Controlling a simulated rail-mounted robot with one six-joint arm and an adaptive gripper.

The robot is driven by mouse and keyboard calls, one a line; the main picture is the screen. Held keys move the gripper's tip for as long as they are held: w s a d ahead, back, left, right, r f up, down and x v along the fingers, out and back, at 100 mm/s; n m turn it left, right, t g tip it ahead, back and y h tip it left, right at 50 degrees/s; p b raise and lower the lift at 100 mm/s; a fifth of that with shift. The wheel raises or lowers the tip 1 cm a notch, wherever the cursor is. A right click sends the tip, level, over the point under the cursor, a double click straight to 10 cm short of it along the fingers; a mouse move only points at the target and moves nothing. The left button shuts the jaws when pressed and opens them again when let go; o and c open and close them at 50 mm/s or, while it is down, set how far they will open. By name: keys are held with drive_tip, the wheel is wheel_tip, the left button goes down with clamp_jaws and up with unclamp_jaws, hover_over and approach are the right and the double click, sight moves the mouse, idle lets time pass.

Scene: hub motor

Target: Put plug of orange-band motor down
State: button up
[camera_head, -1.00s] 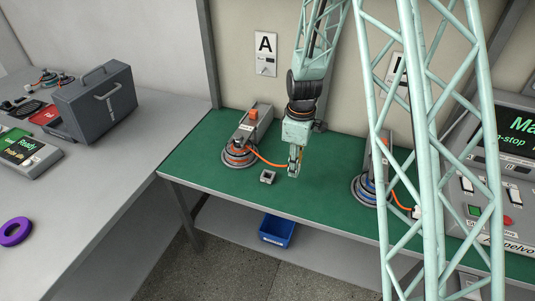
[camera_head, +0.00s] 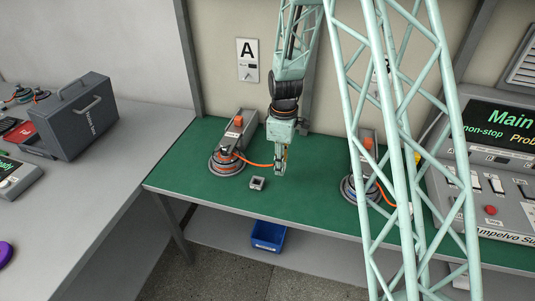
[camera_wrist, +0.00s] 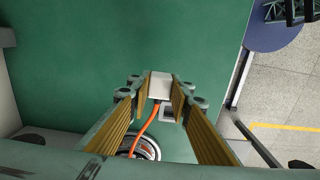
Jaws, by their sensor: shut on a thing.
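The orange-band motor (camera_head: 227,161) stands on the green bench top at the left, with an orange cable (camera_head: 256,163) running from it to my gripper. My gripper (camera_head: 279,168) points down over the bench, to the right of the motor. In the wrist view my gripper (camera_wrist: 160,88) is shut on the white plug (camera_wrist: 160,84), at the end of the orange cable (camera_wrist: 146,128). The motor's round base (camera_wrist: 140,148) shows partly behind the fingers. I cannot tell whether the plug touches the bench. A small grey socket (camera_head: 257,183) sits left of my gripper.
A blue-band motor (camera_head: 355,185) stands further right, partly behind my lattice column. A control panel (camera_head: 497,205) is at the right. A blue bin (camera_head: 268,235) is on the lower shelf. The green bench (camera_head: 310,205) is clear in front of my gripper.

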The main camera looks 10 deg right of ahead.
drive_tip(key=w, duration=0.4)
drive_tip(key=w+a+f, duration=0.1)
drive_tip(key=w, duration=0.8)
drive_tip(key=shift+w+a+f, duration=0.15)
drive_tip(key=shift+a, duration=0.1)
drive_tip(key=shift+w, duration=0.1)
drive_tip(key=shift+w, duration=0.3)
drive_tip(key=shift+f+b, duration=0.4)
drive_tip(key=shift+f, duration=1.4)
drive_tip(key=shift+f, duration=0.1)
drive_tip(key=o, duration=0.9)
